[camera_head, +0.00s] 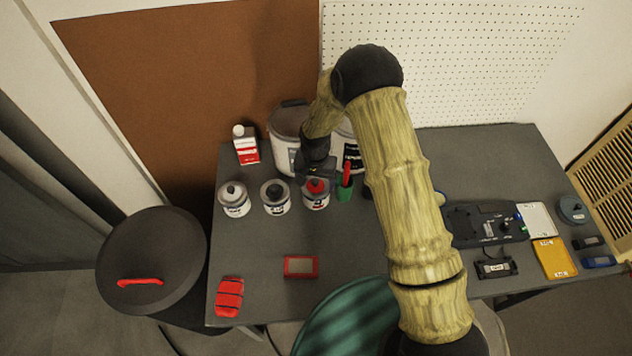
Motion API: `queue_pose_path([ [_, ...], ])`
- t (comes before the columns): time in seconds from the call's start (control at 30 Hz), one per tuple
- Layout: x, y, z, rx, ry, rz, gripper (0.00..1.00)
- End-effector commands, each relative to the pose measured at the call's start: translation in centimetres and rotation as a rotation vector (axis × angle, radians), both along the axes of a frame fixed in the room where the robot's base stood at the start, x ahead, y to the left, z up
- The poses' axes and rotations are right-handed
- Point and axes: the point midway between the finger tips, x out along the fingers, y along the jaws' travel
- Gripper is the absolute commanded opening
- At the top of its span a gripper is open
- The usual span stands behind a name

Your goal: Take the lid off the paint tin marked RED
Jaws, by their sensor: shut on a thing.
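Three small white tins stand in a row on the dark grey table. The right one, the paint tin with the red lid (315,200), is right below my gripper (316,179). My gripper points down and is shut on the red lid (317,187). The fingertips are small and partly hidden by the wrist. The lid appears to be on or just over the tin; I cannot tell if there is a gap. The middle tin (275,204) has a dark lid and the left tin (235,208) a grey lid. The labels are too small to read.
A green cup (344,192) with a red-handled tool stands close right of the red-lidded tin. Large white buckets (285,150) stand behind. A red-and-white carton (246,149) is at back left. A red box (300,267) lies in front; the table between is clear.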

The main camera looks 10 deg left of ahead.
Motion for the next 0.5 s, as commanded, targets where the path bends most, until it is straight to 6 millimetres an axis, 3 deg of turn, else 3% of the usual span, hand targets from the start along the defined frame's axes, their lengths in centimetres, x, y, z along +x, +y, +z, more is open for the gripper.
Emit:
queue_pose_path([
  [0.17,0.1,-0.1,1.8,0.002,-0.002,-0.004,0.57],
  [0.5,0.1,-0.1,7.8,0.002,-0.003,-0.002,0.57],
])
